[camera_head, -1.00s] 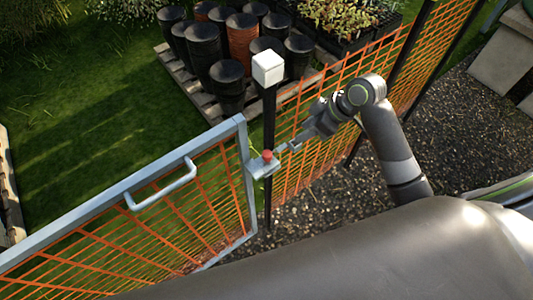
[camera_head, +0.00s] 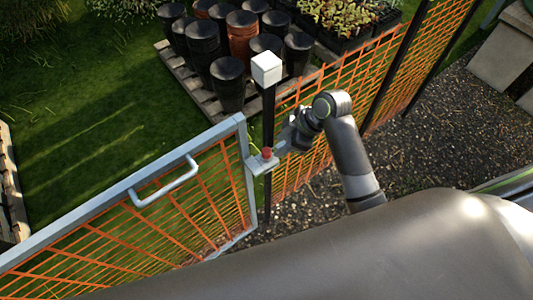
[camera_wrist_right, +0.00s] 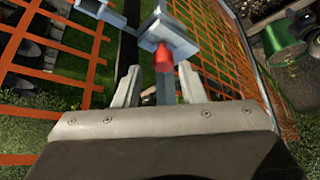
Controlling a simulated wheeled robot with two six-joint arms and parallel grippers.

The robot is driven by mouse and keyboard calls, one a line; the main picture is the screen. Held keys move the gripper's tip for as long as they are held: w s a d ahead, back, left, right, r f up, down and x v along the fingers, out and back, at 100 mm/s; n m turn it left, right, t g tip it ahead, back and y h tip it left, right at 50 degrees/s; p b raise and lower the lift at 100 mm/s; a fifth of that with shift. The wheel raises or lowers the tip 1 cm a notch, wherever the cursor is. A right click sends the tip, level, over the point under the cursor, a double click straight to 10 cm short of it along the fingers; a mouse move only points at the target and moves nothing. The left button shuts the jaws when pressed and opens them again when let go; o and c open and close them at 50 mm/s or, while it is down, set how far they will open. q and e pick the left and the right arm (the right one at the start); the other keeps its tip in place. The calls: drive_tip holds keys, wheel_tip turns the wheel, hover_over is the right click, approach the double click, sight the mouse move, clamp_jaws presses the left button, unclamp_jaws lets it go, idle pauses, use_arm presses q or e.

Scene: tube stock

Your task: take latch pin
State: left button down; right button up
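The latch pin (camera_head: 267,153) has a red head and sits in the grey latch (camera_head: 257,164) on the gate's upright edge, beside a dark post. My right gripper (camera_head: 281,149) is just right of the pin in the head view. In the right wrist view, its two fingers (camera_wrist_right: 160,84) stand apart, with the red pin head (camera_wrist_right: 163,58) ahead of and between them. I cannot tell whether a finger touches the pin. My left gripper is not in view.
The gate (camera_head: 122,190) has a grey frame, orange mesh and a handle (camera_head: 165,184). A white-capped post (camera_head: 267,69) stands beside the latch. Orange mesh fence runs to the back right. Black and terracotta pots (camera_head: 228,82) stand on a pallet behind. Gravel lies to the right.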

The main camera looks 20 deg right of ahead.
drive_tip(key=shift+w+a+f, duration=0.1)
drive_tip(key=shift+a+f, duration=0.2)
drive_tip(key=shift+f, duration=0.2)
drive_tip(key=shift+a+f, duration=0.1)
drive_tip(key=shift+f, duration=0.05)
drive_tip(key=p+x, duration=0.2)
drive_tip(key=x, duration=0.2)
drive_tip(key=shift+a, duration=0.1)
drive_tip(key=shift+a+f, duration=0.1)
drive_tip(key=shift+f, duration=0.25)
drive_tip(key=c, duration=0.8)
drive_tip(key=shift+o, duration=0.2)
drive_tip(key=shift+r, duration=0.15)
wheel_tip(320, 180, up, 12)
drive_tip(key=b, duration=0.3)
drive_tip(key=s+d+b, duration=0.1)
drive_tip(key=s+d, duration=0.2)
drive_tip(key=d, duration=0.5)
drive_tip(key=s+d+b, duration=0.2)
drive_tip(key=s+d, duration=0.2)
drive_tip(key=d, duration=0.4)
drive_tip(key=shift+s+d, duration=0.15)
drive_tip(key=shift+s, duration=0.2)
